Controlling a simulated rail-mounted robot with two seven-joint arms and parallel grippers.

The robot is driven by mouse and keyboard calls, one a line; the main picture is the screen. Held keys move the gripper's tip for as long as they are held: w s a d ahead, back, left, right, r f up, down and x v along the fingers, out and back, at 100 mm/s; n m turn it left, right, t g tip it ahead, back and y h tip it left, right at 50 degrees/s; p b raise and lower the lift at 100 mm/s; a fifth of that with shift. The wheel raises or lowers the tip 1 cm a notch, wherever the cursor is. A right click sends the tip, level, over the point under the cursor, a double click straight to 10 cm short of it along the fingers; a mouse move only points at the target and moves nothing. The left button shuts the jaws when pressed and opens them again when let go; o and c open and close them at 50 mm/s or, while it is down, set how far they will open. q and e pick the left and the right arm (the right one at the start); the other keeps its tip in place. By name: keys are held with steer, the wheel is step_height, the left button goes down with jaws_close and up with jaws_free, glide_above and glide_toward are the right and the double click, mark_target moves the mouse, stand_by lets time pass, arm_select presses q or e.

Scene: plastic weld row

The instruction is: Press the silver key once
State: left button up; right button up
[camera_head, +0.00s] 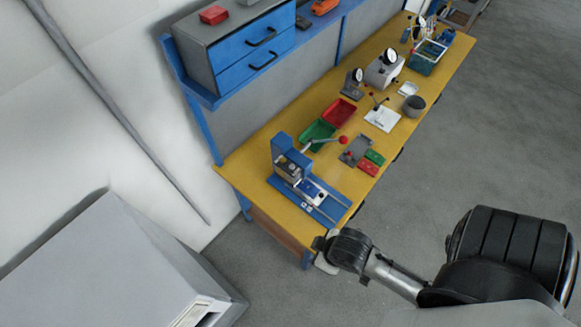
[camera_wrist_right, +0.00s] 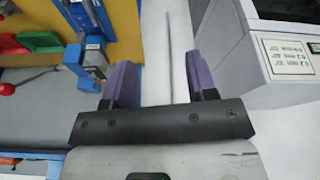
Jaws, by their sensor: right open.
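I cannot make out the silver key for certain in either view. The blue press machine (camera_head: 285,152) stands on the near end of the yellow bench; small pale squares (camera_head: 307,206) show on its blue base, too small to identify. My right gripper (camera_head: 326,258) is low, off the bench's near corner, with its fingers mostly hidden in the head view. In the right wrist view its two purple fingers (camera_wrist_right: 162,82) are apart with nothing between them. Part of a blue and grey fixture (camera_wrist_right: 92,62) lies just left of them. My left gripper is not in view.
The yellow bench (camera_head: 252,166) carries a green bin (camera_head: 317,134), a red bin (camera_head: 340,112) and several tools farther back. A large grey cabinet (camera_head: 105,260) stands at lower left; a labelled panel (camera_wrist_right: 288,55) shows in the wrist view. The floor between is clear.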

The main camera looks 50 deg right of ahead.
steer(key=shift+c, duration=0.5)
jaws_close()
stand_by(1.4)
